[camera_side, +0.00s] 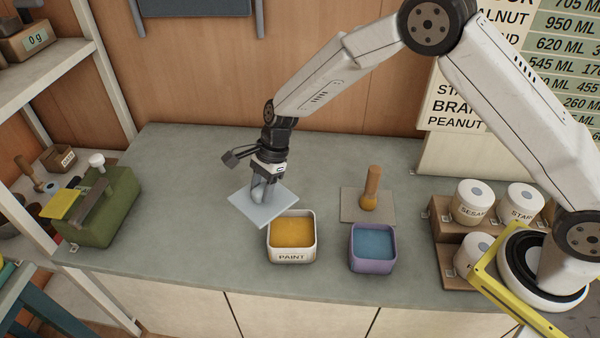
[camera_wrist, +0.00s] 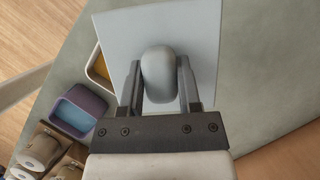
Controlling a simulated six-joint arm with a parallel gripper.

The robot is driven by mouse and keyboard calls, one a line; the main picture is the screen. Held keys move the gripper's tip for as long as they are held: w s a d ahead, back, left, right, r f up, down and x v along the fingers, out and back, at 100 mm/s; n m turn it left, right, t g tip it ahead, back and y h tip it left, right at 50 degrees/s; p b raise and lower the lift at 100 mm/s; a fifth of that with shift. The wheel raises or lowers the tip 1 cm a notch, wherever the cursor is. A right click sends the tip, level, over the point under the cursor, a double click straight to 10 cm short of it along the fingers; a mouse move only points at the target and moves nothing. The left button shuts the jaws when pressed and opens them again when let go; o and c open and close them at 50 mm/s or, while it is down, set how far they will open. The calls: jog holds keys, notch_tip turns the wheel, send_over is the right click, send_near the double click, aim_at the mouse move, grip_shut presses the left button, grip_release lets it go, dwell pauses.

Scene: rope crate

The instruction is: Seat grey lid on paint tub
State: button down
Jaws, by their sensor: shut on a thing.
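The grey lid (camera_side: 262,207) is a flat square plate with a rounded knob. My gripper (camera_side: 263,188) is shut on the knob and holds the lid above the counter, behind and left of the paint tub. The lid also shows in the wrist view (camera_wrist: 205,45), with the knob between the fingers (camera_wrist: 159,85). The white paint tub (camera_side: 291,257), labelled PAINT, stands upright and open with orange-yellow content. In the side view, the lid's right corner comes close to the tub's rear left rim. In the wrist view, the lid hides much of the tub (camera_wrist: 95,69).
A purple tub (camera_side: 373,262) with blue content stands right of the paint tub. Labelled jars (camera_side: 472,203) stand on wooden blocks at right. A green box (camera_side: 103,215) is at left. The counter between is clear.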

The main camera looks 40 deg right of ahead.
jog(key=s+d+r+n+g+h, duration=0.1)
jog(key=s+d+r+n+g, duration=0.2)
jog(key=s+n, duration=0.3)
jog(key=n, duration=0.3)
jog(key=shift+s+r+h, duration=0.25)
jog(key=shift+r+h, duration=0.05)
jog(key=shift+h, duration=0.1)
jog(key=shift+d+f, duration=0.1)
jog(key=shift+f, duration=0.15)
jog(key=shift+f, duration=2.25)
jog(key=shift+f, duration=0.5)
jog(key=shift+f, duration=0.7)
jog(key=shift+f, duration=1.35)
dwell(0.7)
jog(key=shift+c, duration=1.1)
grip_release()
